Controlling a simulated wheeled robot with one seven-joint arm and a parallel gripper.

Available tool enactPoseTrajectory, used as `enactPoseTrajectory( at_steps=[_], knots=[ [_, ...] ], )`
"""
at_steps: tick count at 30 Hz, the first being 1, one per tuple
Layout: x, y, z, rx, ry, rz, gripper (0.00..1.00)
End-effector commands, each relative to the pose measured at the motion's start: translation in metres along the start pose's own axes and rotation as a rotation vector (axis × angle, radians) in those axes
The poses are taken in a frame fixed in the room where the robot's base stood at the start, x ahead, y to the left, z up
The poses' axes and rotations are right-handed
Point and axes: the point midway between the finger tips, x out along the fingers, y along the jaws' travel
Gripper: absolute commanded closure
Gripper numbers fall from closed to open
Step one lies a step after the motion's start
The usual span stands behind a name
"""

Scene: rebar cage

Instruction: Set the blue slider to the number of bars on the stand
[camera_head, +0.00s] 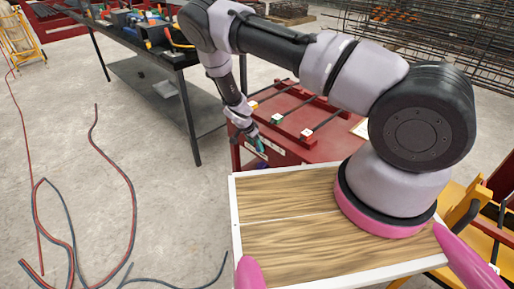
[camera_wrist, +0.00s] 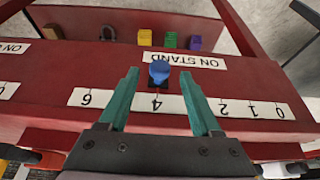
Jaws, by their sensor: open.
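The blue slider (camera_wrist: 159,70) stands above a white number strip (camera_wrist: 88,97) on the red panel. In the wrist view it lines up with the 4; the strip appears upside down, and my fingers hide some numbers. My gripper (camera_wrist: 158,76) is open, its teal fingers on either side of the slider with gaps. An "ON STAND" label (camera_wrist: 198,61) is beside it. In the head view my gripper (camera_head: 259,146) is at the front of the red stand (camera_head: 258,125). Three dark bars are visible on the stand, near a yellow block (camera_head: 253,105), a green-topped block (camera_head: 277,119) and a red-topped block (camera_head: 306,133).
Several small coloured blocks, one green (camera_wrist: 170,40), lie beyond the panel. A dark workbench (camera_head: 150,78) with tools stands behind. Cables (camera_head: 130,190) lie on the left floor.

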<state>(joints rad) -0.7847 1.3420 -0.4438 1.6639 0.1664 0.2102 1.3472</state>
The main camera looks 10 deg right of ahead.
Motion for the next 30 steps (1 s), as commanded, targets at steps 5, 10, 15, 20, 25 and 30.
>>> enactPoseTrajectory(
  at_steps=[5,10,15,20,25,30],
  knots=[
    [-0.040,-0.001,0.000,0.000,0.000,-0.003,0.35],
    [-0.069,-0.001,0.001,-0.001,0.000,-0.002,0.35],
    [-0.083,0.000,0.000,0.000,0.001,0.000,0.35],
    [-0.086,0.000,0.000,0.000,0.000,0.000,0.35],
    [-0.086,0.000,0.000,0.000,0.000,0.000,0.35],
    [-0.104,-0.003,-0.010,0.010,-0.027,-0.006,0.35]
  ],
)
